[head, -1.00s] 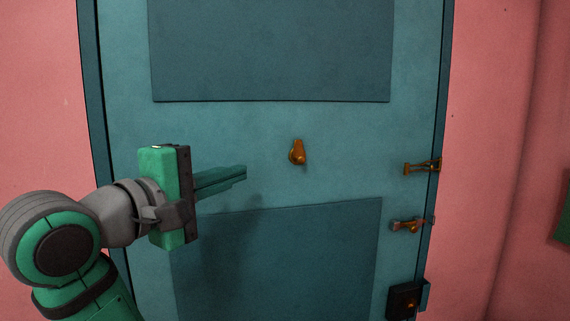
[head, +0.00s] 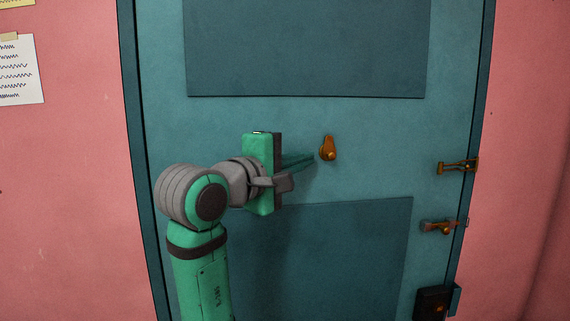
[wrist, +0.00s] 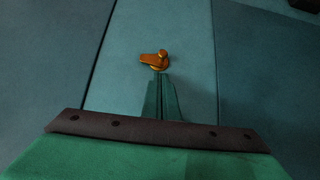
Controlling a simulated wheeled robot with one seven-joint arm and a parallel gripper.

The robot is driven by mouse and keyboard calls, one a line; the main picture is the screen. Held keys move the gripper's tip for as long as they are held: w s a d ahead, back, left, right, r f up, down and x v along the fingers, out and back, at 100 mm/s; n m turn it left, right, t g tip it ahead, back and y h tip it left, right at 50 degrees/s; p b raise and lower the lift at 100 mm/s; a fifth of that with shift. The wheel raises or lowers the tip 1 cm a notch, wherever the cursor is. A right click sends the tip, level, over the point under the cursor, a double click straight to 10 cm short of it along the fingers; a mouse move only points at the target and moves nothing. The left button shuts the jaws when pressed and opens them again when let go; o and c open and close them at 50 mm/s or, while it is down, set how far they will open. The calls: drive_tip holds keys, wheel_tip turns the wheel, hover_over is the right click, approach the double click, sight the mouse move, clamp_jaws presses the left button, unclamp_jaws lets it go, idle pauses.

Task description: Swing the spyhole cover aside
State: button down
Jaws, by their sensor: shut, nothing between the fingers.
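The spyhole cover (head: 328,147) is a small orange-brown metal flap with a round knob near its lower end. It hangs on the teal door between the upper and lower panels. It also shows in the wrist view (wrist: 152,60), just beyond my fingertips. My gripper (head: 312,158) is shut and empty. Its fingertips are just left of the cover and slightly below its middle in the head view. In the wrist view the gripper (wrist: 160,76) points at the knob end; I cannot tell whether it touches. The spyhole itself is not visible.
On the door's right edge are an upper latch (head: 457,166), a bolt (head: 440,227) and a dark lock box (head: 434,303). The raised panels (head: 305,50) lie above and below the cover. A paper note (head: 20,70) hangs on the pink wall at left.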

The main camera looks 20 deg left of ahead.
sight(330, 148)
drive_tip(key=shift+w+d, duration=0.35)
drive_tip(key=shift+d, duration=0.25)
drive_tip(key=shift+w+d, duration=0.35)
drive_tip(key=shift+d, duration=0.25)
